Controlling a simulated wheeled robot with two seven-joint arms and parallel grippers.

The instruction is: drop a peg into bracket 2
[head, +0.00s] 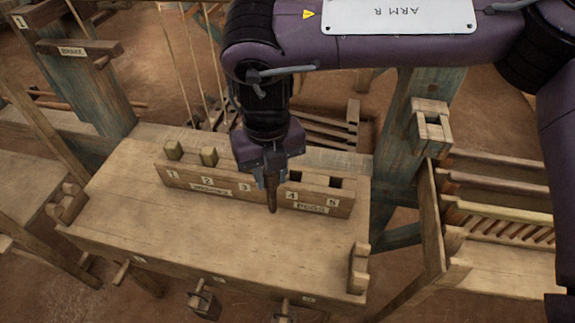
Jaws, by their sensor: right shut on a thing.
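My right gripper (269,180) points down in front of the peg rack and is shut on a peg. The held peg (272,200) is brown and hangs upright, its tip over the bench top, apart from the rack. The wooden peg rack (225,190) has slots numbered 1 to 5. Pegs stand in slot 1 (174,150) and slot 2 (208,156). Slots 4 and 5 look empty, and my gripper hides slot 3. A wooden bracket (431,118) with an open slot sits on the blue-green post at right; I cannot read a number on it.
The bench top (190,235) is clear in front of the rack. Notched end blocks stand at its left (68,203) and right (358,270). A slatted wooden frame (500,215) stands at right. A post at left carries labels reading 1 and BRAKE.

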